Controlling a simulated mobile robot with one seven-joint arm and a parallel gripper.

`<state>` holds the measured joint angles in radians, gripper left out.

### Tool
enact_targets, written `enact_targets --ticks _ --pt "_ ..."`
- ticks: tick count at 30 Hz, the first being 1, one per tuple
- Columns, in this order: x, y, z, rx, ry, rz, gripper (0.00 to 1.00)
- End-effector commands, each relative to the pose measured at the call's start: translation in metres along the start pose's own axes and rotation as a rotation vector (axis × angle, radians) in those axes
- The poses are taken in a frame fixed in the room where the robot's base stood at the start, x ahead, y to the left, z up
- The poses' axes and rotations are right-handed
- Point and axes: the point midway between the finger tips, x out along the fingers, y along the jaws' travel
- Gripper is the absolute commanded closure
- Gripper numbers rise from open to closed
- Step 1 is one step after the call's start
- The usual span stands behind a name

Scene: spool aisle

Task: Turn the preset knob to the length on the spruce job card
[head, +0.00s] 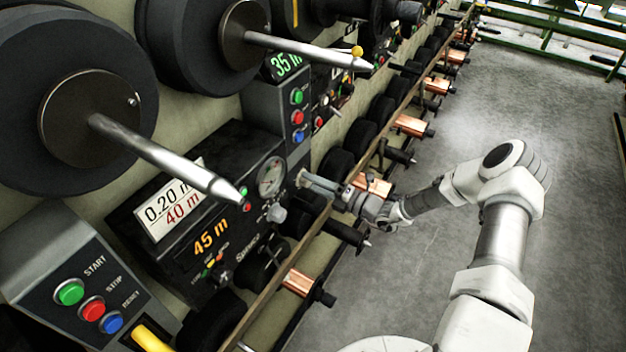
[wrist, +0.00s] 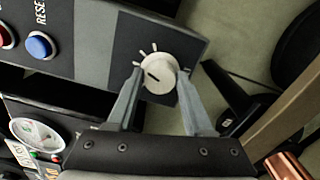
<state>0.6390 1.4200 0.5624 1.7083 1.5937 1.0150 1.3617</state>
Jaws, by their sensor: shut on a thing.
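My gripper (head: 304,178) reaches left to the machine front, its fingertips at a grey control panel. In the wrist view my gripper (wrist: 160,74) is shut on a white round knob (wrist: 158,72), one finger on each side. The knob has a short dark pointer mark, and pale ticks fan around it. In the head view the fingers hide this knob. The job card (head: 170,200) on the black machine reads 0.20 m-something in black, cut off by a spindle, and 40 m in red. The display (head: 210,237) below it reads 45 m in orange.
A round gauge (head: 271,177) and a pale knob (head: 276,213) sit on the black machine's face. A blue RESET button (wrist: 39,46) is near the held knob. Steel spindles (head: 165,155) jut out above. A rail with copper spools (head: 297,282) runs below. Floor at right is clear.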

Motion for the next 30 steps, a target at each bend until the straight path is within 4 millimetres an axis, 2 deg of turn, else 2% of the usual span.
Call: enact_targets --ticks 15,21,30 --pt "-0.0006 -0.0006 -0.0005 0.463 0.000 -0.002 1.00" --pt "-0.0006 -0.0010 -0.0004 0.589 0.000 -0.002 1.00" --pt "-0.0006 -0.0014 -0.0004 0.689 -0.001 -0.002 1.00"
